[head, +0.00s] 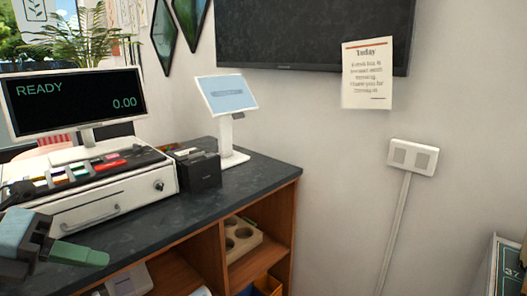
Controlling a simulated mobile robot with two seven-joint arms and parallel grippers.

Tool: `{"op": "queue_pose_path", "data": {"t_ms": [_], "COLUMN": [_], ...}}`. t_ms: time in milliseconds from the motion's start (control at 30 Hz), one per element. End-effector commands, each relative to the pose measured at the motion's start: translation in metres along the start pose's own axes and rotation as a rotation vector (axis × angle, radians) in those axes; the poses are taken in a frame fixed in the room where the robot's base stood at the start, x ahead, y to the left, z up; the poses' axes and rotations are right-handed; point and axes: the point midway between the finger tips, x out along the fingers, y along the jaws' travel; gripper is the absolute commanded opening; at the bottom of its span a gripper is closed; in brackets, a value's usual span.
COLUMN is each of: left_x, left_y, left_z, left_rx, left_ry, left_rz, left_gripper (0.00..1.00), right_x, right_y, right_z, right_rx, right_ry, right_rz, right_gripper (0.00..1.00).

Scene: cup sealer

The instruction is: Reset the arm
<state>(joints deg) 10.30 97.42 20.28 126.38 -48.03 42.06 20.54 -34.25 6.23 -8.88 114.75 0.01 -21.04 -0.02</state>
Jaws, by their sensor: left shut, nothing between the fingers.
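My left gripper (92,257) is at the lower left, in front of the cash register (95,205) and over the front edge of the dark counter (215,205). Its green fingers point to the right. It is shut with nothing held between the fingers. My right gripper is not in view.
A register screen (75,103) reads READY 0.00. A small black box (197,168) and a white tablet stand (232,150) are at the counter's right part. Below are wooden shelves (270,245) with a holed tray (240,240). The wall at right has a white socket (413,157).

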Motion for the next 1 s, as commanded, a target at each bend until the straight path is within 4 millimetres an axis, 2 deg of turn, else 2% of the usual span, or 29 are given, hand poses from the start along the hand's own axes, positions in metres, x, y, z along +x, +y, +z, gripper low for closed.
{"op": "queue_pose_path", "data": {"t_ms": [167, 267, 433, 567, 667, 767, 900, 967, 1000], "left_x": [0.006, 0.011, 0.021, 0.032, 0.043, 0.058, 0.084, 0.097, 0.106], "left_y": [0.022, 0.042, 0.091, 0.133, 0.166, 0.198, 0.232, 0.241, 0.246], "left_z": [0.000, -0.002, -0.014, -0.037, -0.063, -0.099, -0.162, -0.193, -0.214], "left_rx": [-0.207, -0.364, -0.680, -0.934, -1.136, -1.344, -1.642, -1.771, -1.858], "left_ry": [-0.096, -0.175, -0.337, -0.466, -0.564, -0.659, -0.778, -0.821, -0.848], "left_rz": [-0.169, -0.273, -0.424, -0.499, -0.532, -0.543, -0.526, -0.507, -0.490], "left_gripper": [0.00, 0.00, 0.00, 0.00, 0.00, 0.00, 0.00, 0.00, 0.00], "right_x": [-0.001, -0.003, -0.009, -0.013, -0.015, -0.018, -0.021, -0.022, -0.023], "right_y": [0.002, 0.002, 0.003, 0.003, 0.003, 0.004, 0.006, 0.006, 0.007], "right_z": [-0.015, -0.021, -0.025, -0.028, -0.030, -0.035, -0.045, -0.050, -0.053], "right_rx": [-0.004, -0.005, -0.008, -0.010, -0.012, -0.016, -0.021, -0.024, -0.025], "right_ry": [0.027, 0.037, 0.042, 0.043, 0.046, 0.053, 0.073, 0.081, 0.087], "right_rz": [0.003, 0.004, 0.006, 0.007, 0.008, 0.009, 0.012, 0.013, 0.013], "right_gripper": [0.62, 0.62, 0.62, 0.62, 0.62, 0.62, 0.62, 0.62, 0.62]}}
